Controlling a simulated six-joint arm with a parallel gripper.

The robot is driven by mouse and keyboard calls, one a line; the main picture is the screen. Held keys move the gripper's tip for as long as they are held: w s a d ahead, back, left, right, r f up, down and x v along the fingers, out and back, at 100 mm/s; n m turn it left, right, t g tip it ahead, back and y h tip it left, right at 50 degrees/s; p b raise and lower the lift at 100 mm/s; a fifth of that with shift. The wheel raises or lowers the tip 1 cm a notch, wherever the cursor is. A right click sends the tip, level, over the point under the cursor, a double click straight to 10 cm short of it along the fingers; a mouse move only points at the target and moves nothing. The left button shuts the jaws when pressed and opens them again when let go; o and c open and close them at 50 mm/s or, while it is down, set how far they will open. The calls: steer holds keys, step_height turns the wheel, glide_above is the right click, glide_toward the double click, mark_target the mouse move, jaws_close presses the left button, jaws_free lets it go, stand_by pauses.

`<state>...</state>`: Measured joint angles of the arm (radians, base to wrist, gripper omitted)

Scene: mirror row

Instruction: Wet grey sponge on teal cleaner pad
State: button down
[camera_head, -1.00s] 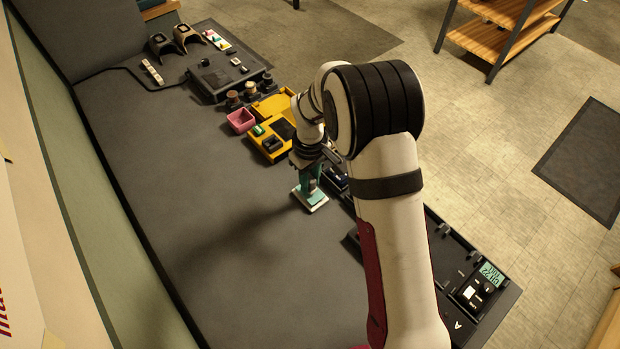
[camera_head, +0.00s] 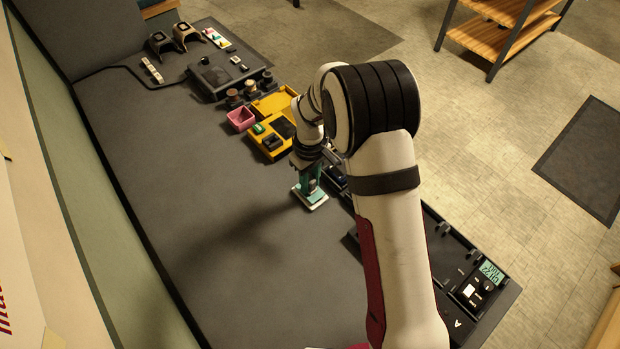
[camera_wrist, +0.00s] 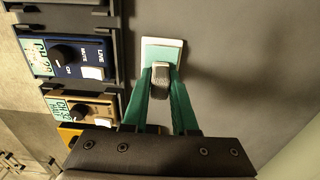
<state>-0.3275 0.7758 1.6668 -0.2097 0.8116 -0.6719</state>
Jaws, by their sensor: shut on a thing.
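The grey sponge (camera_wrist: 159,78) is a small light grey block, between the tips of my gripper in the wrist view. My gripper (camera_wrist: 160,85) has teal fingers and is shut on the sponge. The teal cleaner pad (camera_wrist: 163,46) is a pale teal square with a whitish rim, directly below the sponge in the wrist view. In the head view my gripper (camera_head: 311,186) points down over the pad (camera_head: 312,200). The sponge is low over the pad; I cannot tell whether they touch.
A blue module (camera_wrist: 68,55) with a knob and a tan module (camera_wrist: 85,106) stand beside the pad. A pink tray (camera_head: 240,119) and a yellow unit (camera_head: 268,142) stand farther back. The dark tabletop (camera_head: 190,200) to the left is clear.

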mark_target(310, 178)
steer(key=shift+f, duration=0.4)
stand_by(0.7)
steer(key=shift+r, duration=3.55)
